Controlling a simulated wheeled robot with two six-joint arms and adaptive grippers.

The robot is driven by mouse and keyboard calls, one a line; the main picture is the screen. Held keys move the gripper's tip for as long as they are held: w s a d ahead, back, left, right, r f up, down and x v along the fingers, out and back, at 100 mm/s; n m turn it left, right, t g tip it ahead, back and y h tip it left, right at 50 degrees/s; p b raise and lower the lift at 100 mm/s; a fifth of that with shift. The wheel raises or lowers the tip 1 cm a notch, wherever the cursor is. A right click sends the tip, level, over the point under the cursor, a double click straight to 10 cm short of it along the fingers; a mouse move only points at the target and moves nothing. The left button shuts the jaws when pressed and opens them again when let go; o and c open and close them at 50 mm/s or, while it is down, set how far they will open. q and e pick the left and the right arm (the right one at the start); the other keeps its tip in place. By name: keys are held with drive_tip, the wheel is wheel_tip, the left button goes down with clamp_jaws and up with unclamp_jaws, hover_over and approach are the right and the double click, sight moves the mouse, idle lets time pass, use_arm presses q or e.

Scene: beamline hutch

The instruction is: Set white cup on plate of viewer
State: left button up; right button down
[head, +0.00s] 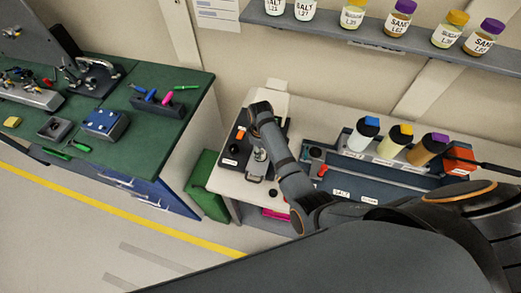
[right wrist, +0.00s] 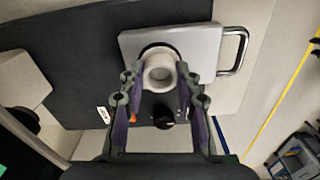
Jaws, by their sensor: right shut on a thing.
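My right gripper (right wrist: 159,78) is shut on a white cup (right wrist: 160,68), with one finger on each side of it. The cup shows from above, with its round opening toward the camera. It is over the light grey plate (right wrist: 205,68) of the viewer, in front of a dark round patch there. I cannot tell whether the cup touches the plate. In the head view my right arm reaches down to the viewer (head: 231,160), and the gripper is mostly hidden by the arm. My left gripper is not in view.
A metal handle (right wrist: 236,48) sticks out beside the plate, and a black knob (right wrist: 163,118) is near the fingers. In the head view a rack of bottles (head: 362,134) stands to the right. A green bench (head: 110,115) with tools is at the left, across a gap.

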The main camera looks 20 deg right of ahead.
drive_tip(key=shift+f, duration=0.2)
drive_tip(key=c, duration=0.9)
unclamp_jaws()
drive_tip(key=shift+o, duration=0.2)
drive_tip(key=shift+r, duration=0.15)
